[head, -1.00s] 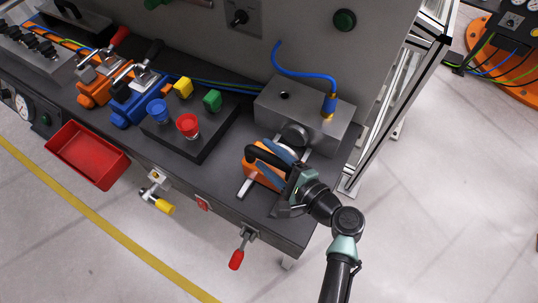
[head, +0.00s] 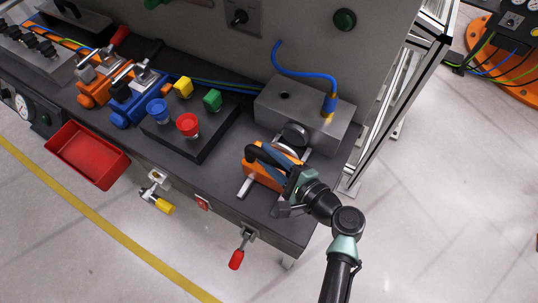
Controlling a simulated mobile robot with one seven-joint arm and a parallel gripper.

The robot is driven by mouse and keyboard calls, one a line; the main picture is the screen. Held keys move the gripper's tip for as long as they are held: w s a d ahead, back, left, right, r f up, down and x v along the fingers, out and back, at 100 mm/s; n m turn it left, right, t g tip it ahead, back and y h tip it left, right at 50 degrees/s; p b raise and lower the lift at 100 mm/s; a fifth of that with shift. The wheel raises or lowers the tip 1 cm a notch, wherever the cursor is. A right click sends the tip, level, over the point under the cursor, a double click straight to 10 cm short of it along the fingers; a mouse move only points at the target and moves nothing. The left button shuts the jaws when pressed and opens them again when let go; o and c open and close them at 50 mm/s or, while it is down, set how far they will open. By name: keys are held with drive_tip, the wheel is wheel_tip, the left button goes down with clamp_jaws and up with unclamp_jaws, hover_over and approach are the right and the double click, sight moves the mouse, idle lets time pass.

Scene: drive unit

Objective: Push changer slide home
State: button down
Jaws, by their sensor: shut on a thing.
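The changer slide is an orange block (head: 262,177) with a black arched handle (head: 252,153). It sits on metal rails (head: 244,187) at the right end of the dark bench. Behind it is a grey housing (head: 318,118) with a round dark boss (head: 295,134) facing the slide. The slide is close to the boss, but I cannot tell whether they touch. My gripper (head: 272,156) reaches in from the lower right, with its blue fingers shut on the handle. The fingers and wrist hide part of the handle and the slide's right side.
A blue cable connector (head: 328,106) stands on the housing. Left of the slide is a button box (head: 195,138) with coloured buttons. The floor to the right is open.

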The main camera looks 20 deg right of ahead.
idle(0.8)
drive_tip(key=w+d+b, duration=0.4)
drive_tip(key=d, duration=0.2)
drive_tip(key=shift+w+d, duration=0.2)
drive_tip(key=shift+w, duration=0.15)
drive_tip(key=c, duration=0.6)
unclamp_jaws()
drive_tip(key=shift+w+d, duration=0.1)
drive_tip(key=shift+w, duration=0.05)
drive_tip(key=v, duration=1.3)
drive_tip(key=shift+b, duration=0.3)
